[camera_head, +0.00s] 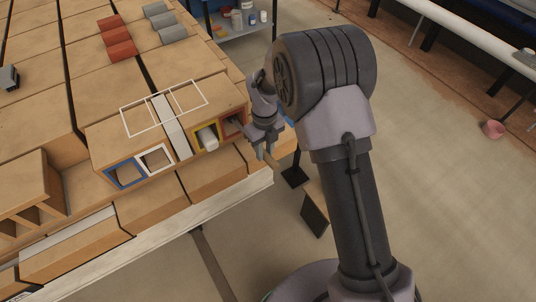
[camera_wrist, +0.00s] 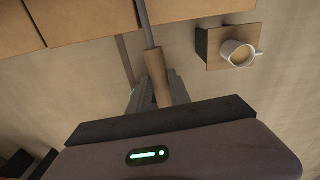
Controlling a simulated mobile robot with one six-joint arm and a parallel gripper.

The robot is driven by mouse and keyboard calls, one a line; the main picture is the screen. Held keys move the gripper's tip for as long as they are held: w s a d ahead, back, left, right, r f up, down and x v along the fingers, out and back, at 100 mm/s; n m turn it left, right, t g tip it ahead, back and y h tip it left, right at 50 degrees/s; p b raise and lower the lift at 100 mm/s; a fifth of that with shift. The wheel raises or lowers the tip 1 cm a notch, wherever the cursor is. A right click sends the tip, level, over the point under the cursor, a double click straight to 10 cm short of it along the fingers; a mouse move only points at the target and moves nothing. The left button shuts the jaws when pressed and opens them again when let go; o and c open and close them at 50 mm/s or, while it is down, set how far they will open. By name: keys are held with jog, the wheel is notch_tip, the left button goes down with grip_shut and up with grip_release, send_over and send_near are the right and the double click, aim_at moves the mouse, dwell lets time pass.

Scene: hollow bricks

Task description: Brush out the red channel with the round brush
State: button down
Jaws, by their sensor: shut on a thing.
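The hollow brick (camera_head: 190,95) has a row of framed channels on its front face. The red channel (camera_head: 232,126) is at the right end, partly hidden by my gripper. My gripper (camera_head: 265,152) is just in front of it, shut on the round brush's wooden handle (camera_head: 271,161). In the wrist view my gripper (camera_wrist: 157,88) grips the same handle (camera_wrist: 156,72), and a grey rod (camera_wrist: 145,22) runs from it to the top edge. The brush head is not in view; I cannot tell how deep it sits in the channel.
Beside the red channel are yellow (camera_head: 206,140), white (camera_head: 155,159) and blue (camera_head: 125,173) channels; a pale piece sticks out of the yellow one. Red (camera_head: 115,37) and grey (camera_head: 165,23) blocks lie behind. A mug (camera_wrist: 238,53) stands on a small stand (camera_wrist: 210,47) to the right.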

aim_at(277, 168)
jog(key=shift+w+a, duration=0.4)
jog(key=shift+w, duration=0.1)
jog(key=shift+s+d+b, duration=0.4)
jog(key=shift+s+d, duration=0.4)
jog(key=shift+s, duration=0.4)
jog(key=shift+s+d+b, duration=0.4)
jog(key=shift+s+d, duration=0.45)
jog(key=shift+s, duration=0.3)
jog(key=shift+s+d+b, duration=0.4)
jog(key=shift+s+d, duration=0.4)
jog(key=shift+s, duration=0.4)
jog(key=shift+w+a+p, duration=0.15)
jog(key=shift+w+a, duration=0.65)
jog(key=shift+w, duration=0.4)
jog(key=shift+w+a+p, duration=0.2)
jog(key=shift+w+a, duration=0.6)
jog(key=shift+w, duration=0.4)
jog(key=shift+w+a+p, duration=0.15)
jog(key=shift+w+a, duration=0.65)
jog(key=shift+w, duration=0.4)
